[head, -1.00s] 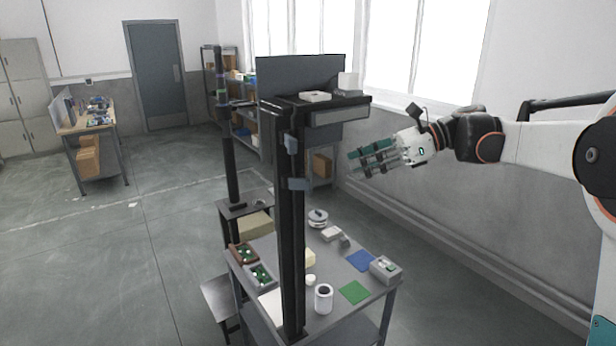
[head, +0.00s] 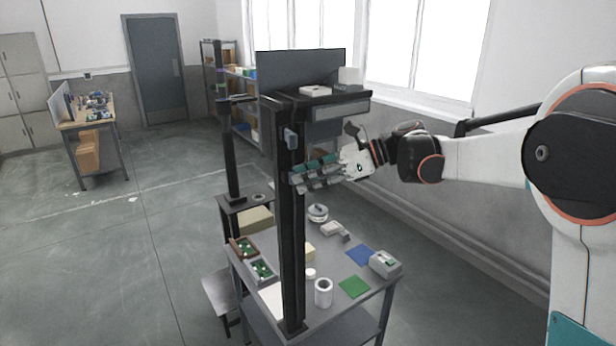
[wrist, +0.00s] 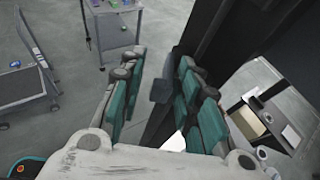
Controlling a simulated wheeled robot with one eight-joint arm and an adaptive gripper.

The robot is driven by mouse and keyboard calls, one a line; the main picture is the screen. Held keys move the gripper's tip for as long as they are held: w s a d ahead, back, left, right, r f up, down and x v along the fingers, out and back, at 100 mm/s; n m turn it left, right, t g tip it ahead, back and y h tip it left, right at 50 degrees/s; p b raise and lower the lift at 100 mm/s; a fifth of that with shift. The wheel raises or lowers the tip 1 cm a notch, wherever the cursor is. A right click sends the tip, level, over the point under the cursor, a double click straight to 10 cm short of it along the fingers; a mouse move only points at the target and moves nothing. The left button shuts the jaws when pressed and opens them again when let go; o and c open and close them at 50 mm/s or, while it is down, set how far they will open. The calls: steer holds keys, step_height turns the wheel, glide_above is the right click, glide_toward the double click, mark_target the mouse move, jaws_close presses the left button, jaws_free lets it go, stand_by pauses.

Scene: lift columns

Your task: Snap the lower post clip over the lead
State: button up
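The dark upright post (head: 291,240) stands on the front of a grey work table. Its upper clip (head: 290,139), a small blue-grey block, is in plain sight on the post. My gripper (head: 297,180) is at the post just below that clip, reaching in from the right, and its fingers cover the lower clip in the head view. In the wrist view my gripper (wrist: 161,62) is open. The lower clip (wrist: 159,88), a grey block on the post (wrist: 180,95), shows in the gap between the teal-padded fingers. I cannot make out the lead.
A second post (head: 231,165) stands behind left. The floor at left is open.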

jaws_close()
steer(key=shift+w+f+g, duration=0.1)
steer(key=shift+w+g, duration=0.05)
steer(key=shift+g, duration=0.15)
steer(key=shift+w+n+g, duration=0.3)
steer(key=shift+n+g, duration=0.4)
steer(key=shift+n, duration=0.1)
steer(key=n+g, duration=0.2)
steer(key=shift+w+d+g+h, duration=0.1)
steer(key=shift+w+g+h, duration=0.2)
steer(key=shift+w+g, duration=0.1)
